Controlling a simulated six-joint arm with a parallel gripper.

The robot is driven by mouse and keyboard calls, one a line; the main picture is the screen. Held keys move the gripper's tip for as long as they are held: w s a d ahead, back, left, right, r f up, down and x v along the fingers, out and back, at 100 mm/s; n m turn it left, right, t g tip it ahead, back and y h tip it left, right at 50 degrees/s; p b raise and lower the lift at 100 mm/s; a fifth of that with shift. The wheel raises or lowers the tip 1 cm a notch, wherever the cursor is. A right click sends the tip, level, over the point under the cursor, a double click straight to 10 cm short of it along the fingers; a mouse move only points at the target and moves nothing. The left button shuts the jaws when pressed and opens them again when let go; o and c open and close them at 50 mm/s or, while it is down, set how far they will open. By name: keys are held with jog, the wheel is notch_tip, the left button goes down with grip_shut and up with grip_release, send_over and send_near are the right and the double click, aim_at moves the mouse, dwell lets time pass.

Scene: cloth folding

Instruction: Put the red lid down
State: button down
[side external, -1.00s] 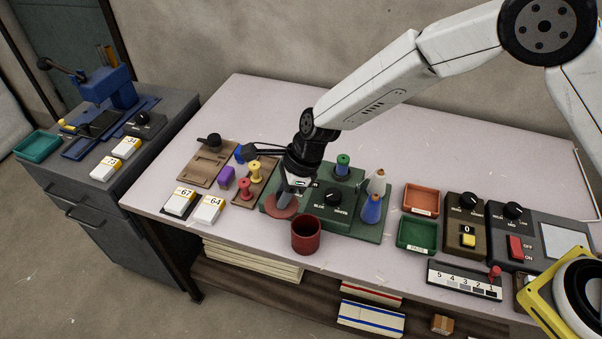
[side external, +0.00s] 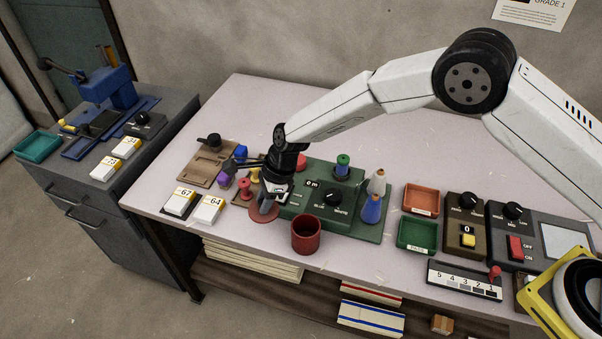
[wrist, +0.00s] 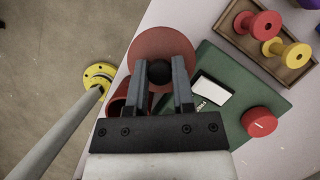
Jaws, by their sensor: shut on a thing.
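The red lid (side external: 261,216) is a round disc with a dark knob, just left of the green winding device in the side view. My gripper (side external: 267,206) is above the lid, with its fingers pointing down. In the wrist view the two fingers (wrist: 160,72) close on the dark knob, and the lid (wrist: 165,43) spreads beyond the fingertips. The red pot (side external: 306,236) stands open to the right of the lid, and shows partly behind my gripper in the wrist view (wrist: 119,97).
The green device (side external: 322,222) is close on the right. A brown tray (wrist: 228,31) holds a red and a yellow spool behind the lid. Number cards (side external: 208,210) lie to the left. The table's front edge is near. Bare table lies between the cards and the pot.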

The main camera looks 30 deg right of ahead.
send_over(263, 233)
jog(key=d, duration=0.1)
jog(key=shift+s+d+f, duration=0.1)
jog(key=shift+f, duration=1.2)
jog(key=shift+s+d+f, duration=0.1)
jog(key=shift+f, duration=1.2)
jog(key=shift+f, duration=1.85)
jog(key=shift+f, duration=0.2)
jog(key=shift+c, duration=2.4)
grip_release()
jog(key=shift+r, duration=0.15)
jog(key=shift+v, duration=6.05)
